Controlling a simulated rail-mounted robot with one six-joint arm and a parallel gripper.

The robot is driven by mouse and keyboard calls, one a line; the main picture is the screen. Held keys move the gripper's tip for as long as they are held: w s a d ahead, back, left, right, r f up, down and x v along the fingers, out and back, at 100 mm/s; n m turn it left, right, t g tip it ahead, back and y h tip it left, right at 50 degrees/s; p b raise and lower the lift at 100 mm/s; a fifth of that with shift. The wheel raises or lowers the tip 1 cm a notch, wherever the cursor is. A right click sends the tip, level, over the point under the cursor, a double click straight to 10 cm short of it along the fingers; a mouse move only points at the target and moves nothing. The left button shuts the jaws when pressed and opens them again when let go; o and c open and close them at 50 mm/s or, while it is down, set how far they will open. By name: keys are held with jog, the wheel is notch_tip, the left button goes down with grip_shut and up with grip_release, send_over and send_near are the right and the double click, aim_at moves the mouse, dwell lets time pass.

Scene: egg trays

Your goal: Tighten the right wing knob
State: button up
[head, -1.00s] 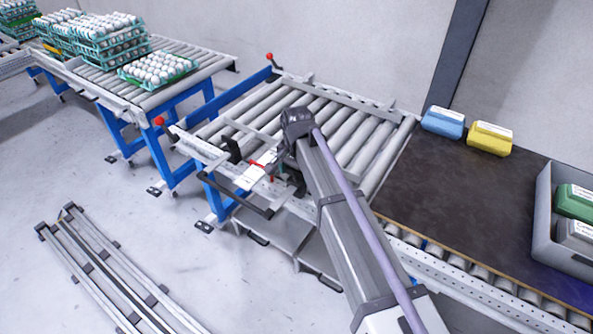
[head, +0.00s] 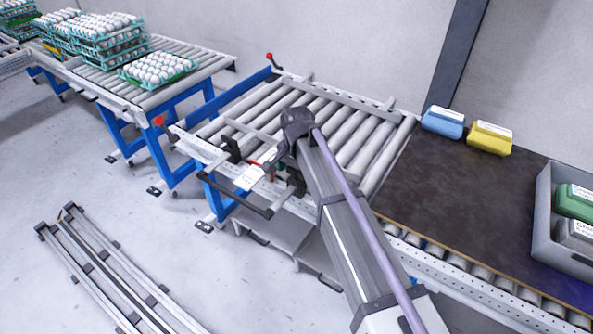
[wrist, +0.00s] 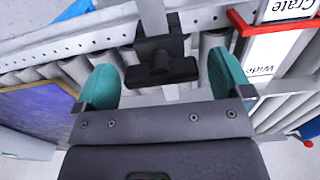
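In the wrist view, a black wing knob (wrist: 162,68) sits on a dark clamp block at the end of a grey bar. My gripper (wrist: 164,85) is open, with one teal finger on each side of the knob. Gaps show between the fingers and the knob, so it is not gripped. In the head view my gripper (head: 289,182) is mostly hidden behind my arm at the front of the roller conveyor (head: 330,110). The knob cannot be made out there. A black clamp part (head: 233,150) stands further left on the conveyor's front side.
A red pointer and white labels reading "Crate" and "Wide" (wrist: 262,52) lie beside the right finger. A dark tabletop (head: 440,200) holds blue (head: 443,122) and yellow (head: 489,138) boxes and a grey bin (head: 541,215). Egg trays (head: 158,70) stand on the far left conveyor.

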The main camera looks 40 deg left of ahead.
aim_at(297, 171)
jog(key=shift+r, duration=0.1)
notch_tip(297, 171, up, 10)
jog(key=p, duration=1)
jog(key=shift+r+p, duration=0.25)
jog(key=shift+p, duration=0.1)
jog(key=s+d, duration=0.1)
jog(key=d, duration=2.7)
jog(key=s+d, duration=0.2)
jog(key=d, duration=2.6)
jog(key=shift+s, duration=0.25)
